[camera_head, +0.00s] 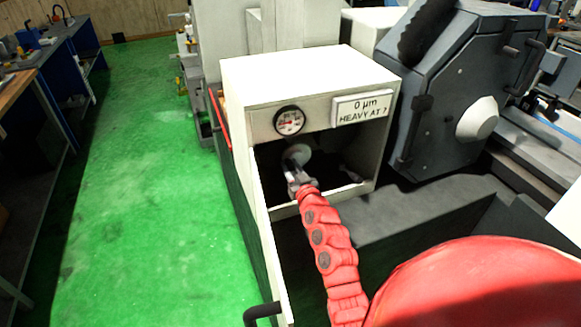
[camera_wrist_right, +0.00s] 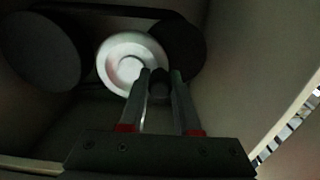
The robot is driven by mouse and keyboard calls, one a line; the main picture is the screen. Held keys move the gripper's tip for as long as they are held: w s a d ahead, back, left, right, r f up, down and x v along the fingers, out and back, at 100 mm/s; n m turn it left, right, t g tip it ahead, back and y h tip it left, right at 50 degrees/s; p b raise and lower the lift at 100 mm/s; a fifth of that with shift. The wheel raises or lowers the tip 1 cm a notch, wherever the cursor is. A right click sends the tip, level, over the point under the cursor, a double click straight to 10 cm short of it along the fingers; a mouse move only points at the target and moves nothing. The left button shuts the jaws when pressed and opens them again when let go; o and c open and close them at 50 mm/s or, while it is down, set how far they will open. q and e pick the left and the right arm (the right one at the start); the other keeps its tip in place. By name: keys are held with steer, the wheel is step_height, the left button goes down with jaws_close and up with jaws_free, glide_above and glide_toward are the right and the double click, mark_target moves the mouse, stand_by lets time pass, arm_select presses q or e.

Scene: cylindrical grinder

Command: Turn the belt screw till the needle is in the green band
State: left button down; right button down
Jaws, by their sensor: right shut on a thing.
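The gauge (camera_head: 290,121) is a small round white dial with a black rim on the front of the white cabinet (camera_head: 310,75). It is too small to read the needle or a green band. My right gripper (camera_head: 294,178) reaches into the cabinet's open, dark bay. In the right wrist view its two fingers (camera_wrist_right: 160,78) are closed around a dark, round-ended piece, which I take to be the belt screw (camera_wrist_right: 159,88). The fingers hide its sides. A bright round disc (camera_wrist_right: 122,62) is just behind and left of the fingertips. My left gripper is not in view.
Two dark round wheels stand in the bay, one left (camera_wrist_right: 40,52) and one right (camera_wrist_right: 190,45). The bay walls are close around my gripper. A grey machine housing (camera_head: 455,90) stands right; green floor (camera_head: 150,190) is clear left.

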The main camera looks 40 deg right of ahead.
steer(key=m, duration=0.2)
steer(key=r+m, duration=0.1)
steer(key=shift+d+m, duration=0.1)
steer(key=shift+m, duration=0.3)
steer(key=shift+s+d+r+m, duration=0.15)
steer(key=shift+r+m, duration=0.2)
steer(key=shift+m, duration=0.6)
steer(key=shift+w+d+r+m, duration=0.1)
steer(key=shift+r+m, duration=0.2)
steer(key=shift+m, duration=0.65)
steer(key=shift+s, duration=0.1)
steer(key=c, duration=0.6)
jaws_free()
steer(key=shift+s, duration=0.1)
